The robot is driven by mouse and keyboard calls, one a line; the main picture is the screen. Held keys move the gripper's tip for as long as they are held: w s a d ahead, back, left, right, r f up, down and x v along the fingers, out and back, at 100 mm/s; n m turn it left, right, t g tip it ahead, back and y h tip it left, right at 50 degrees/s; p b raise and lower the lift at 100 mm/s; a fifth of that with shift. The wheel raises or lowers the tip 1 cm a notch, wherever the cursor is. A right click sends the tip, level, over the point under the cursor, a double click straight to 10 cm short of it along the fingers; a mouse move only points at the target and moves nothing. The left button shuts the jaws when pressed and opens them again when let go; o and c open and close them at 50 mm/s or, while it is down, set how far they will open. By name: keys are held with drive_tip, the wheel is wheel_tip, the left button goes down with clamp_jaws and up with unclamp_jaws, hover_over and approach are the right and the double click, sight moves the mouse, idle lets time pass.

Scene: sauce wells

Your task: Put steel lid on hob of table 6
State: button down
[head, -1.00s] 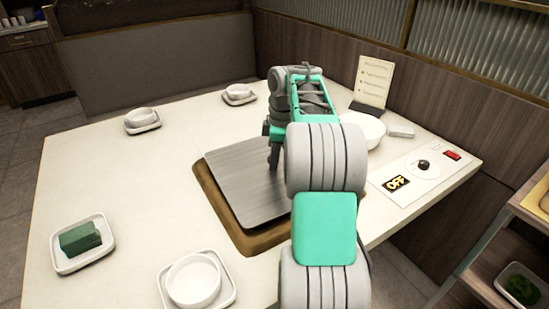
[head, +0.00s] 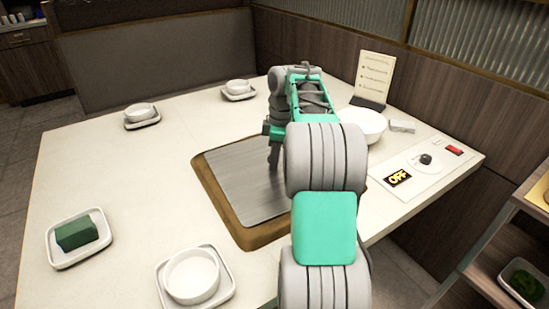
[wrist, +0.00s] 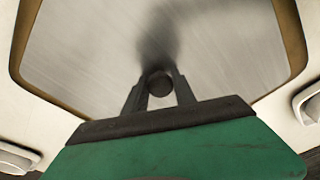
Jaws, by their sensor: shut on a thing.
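The steel lid (head: 238,182) is a flat brushed plate lying inside the brown rim (head: 213,203) of the hob in the table, with rim showing along its far, left and near sides. It fills much of the wrist view (wrist: 80,45), with the brown rim (wrist: 292,35) around it. My gripper (head: 273,166) is over the lid. In the wrist view my gripper (wrist: 160,88) is shut on the lid's dark round knob. My arm hides the lid's right part in the head view. The lid looks level and seated; its exact contact underneath is hidden.
A panel reading OFF (head: 398,178) with a knob is at the table's right. A white bowl (head: 372,126) and a menu stand (head: 374,77) are behind my arm. A dish with a green block (head: 76,234) and bowls on saucers (head: 192,276) stand around. A shelf (head: 500,250) is right.

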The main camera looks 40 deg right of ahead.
drive_tip(key=c, duration=0.9)
unclamp_jaws()
drive_tip(key=shift+c, duration=0.2)
drive_tip(key=shift+o, duration=0.2)
drive_tip(key=shift+f, duration=0.15)
drive_tip(key=o, duration=0.8)
drive_tip(key=shift+c, duration=0.2)
wheel_tip(320, 180, up, 11)
drive_tip(key=p, duration=1)
drive_tip(key=shift+p, duration=0.35)
